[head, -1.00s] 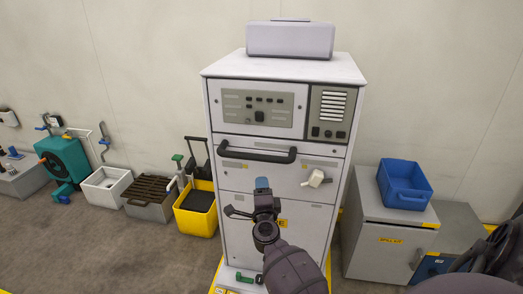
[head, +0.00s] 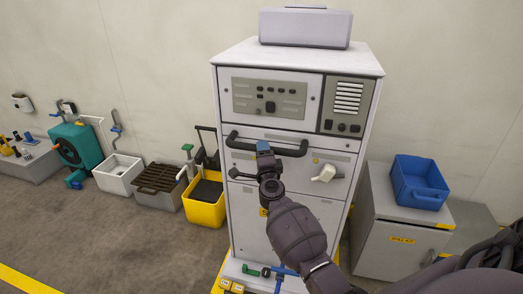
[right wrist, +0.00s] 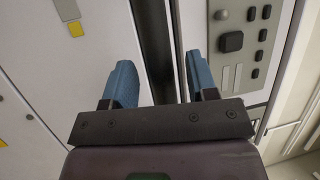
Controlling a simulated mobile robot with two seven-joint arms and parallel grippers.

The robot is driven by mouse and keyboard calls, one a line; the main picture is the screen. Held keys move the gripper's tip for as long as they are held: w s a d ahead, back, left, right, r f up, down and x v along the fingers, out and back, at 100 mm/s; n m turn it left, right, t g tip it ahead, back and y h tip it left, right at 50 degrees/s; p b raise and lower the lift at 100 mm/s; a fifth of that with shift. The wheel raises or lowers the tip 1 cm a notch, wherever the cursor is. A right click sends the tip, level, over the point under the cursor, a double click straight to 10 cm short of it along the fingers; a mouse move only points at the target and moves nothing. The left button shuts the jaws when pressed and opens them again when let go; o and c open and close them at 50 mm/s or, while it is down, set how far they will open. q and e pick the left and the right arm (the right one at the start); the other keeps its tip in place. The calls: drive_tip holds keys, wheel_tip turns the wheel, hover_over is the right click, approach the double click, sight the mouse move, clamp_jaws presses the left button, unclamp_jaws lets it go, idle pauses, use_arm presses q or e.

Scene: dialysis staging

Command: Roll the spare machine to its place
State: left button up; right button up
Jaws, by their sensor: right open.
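The spare machine (head: 290,215) is a tall white cabinet with a grey control panel (head: 270,97) and a dark horizontal handle (head: 290,152) across its front. My right gripper (head: 264,150) is at the left-middle part of that handle. In the right wrist view the dark handle bar (right wrist: 153,45) runs between the two blue fingers of my open right gripper (right wrist: 160,78), with gaps showing on both sides. Whether a finger touches the bar cannot be told. My left gripper is not in view.
A grey box lies on top of the machine (head: 305,27). A grey cabinet (head: 395,250) with a blue bin (head: 418,182) stands close on the right. A yellow bucket (head: 204,210) is close on the left. Open floor (head: 120,245) lies front left, with yellow floor tape (head: 30,282).

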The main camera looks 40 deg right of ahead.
drive_tip(key=shift+x, duration=1.1)
drive_tip(key=shift+c, duration=0.3)
clamp_jaws()
